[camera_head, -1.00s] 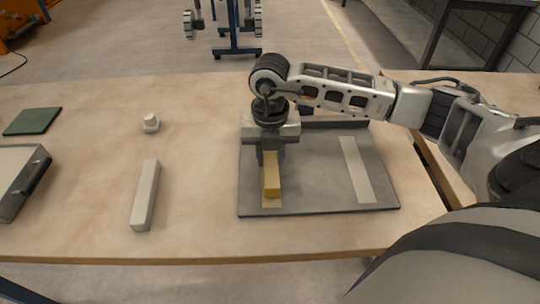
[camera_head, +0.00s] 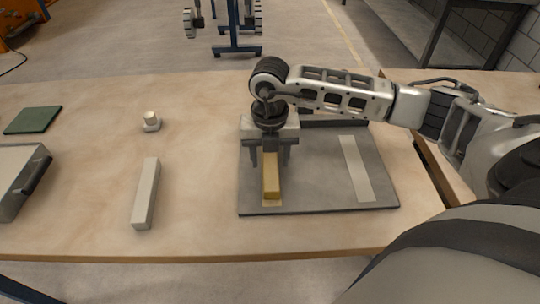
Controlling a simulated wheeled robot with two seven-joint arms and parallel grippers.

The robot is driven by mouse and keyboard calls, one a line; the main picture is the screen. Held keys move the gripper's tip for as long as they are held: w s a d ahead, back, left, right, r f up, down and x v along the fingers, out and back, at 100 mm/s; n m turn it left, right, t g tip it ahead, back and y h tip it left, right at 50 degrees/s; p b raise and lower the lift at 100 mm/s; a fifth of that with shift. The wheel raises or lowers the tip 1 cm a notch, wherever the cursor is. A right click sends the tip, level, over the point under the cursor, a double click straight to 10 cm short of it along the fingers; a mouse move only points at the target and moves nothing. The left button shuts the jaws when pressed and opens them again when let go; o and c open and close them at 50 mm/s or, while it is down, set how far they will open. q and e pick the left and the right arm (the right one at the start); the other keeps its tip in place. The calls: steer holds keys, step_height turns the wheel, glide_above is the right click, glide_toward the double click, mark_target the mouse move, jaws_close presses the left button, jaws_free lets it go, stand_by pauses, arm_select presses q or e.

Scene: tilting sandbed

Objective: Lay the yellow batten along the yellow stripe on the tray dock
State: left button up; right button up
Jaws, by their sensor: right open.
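The yellow batten (camera_head: 271,178) lies lengthwise on the yellow stripe (camera_head: 272,204) of the grey tray dock (camera_head: 320,198); a bit of the stripe shows at its near end. My right gripper (camera_head: 270,168) is above the far part of the batten, with its fingers open on either side. The batten's far end is hidden by the gripper. My left gripper is not in view.
A pale stripe (camera_head: 356,168) lies bare on the dock's right side. A white batten (camera_head: 145,194), a small white knob (camera_head: 151,122), a green pad (camera_head: 33,120) and a grey case (camera_head: 18,178) are on the table to the left. The table between is clear.

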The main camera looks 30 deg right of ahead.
mark_target(270, 159)
step_height(270, 159, up, 12)
steer(key=shift+f+b, duration=0.2)
steer(key=shift+b, duration=0.15)
stand_by(0.4)
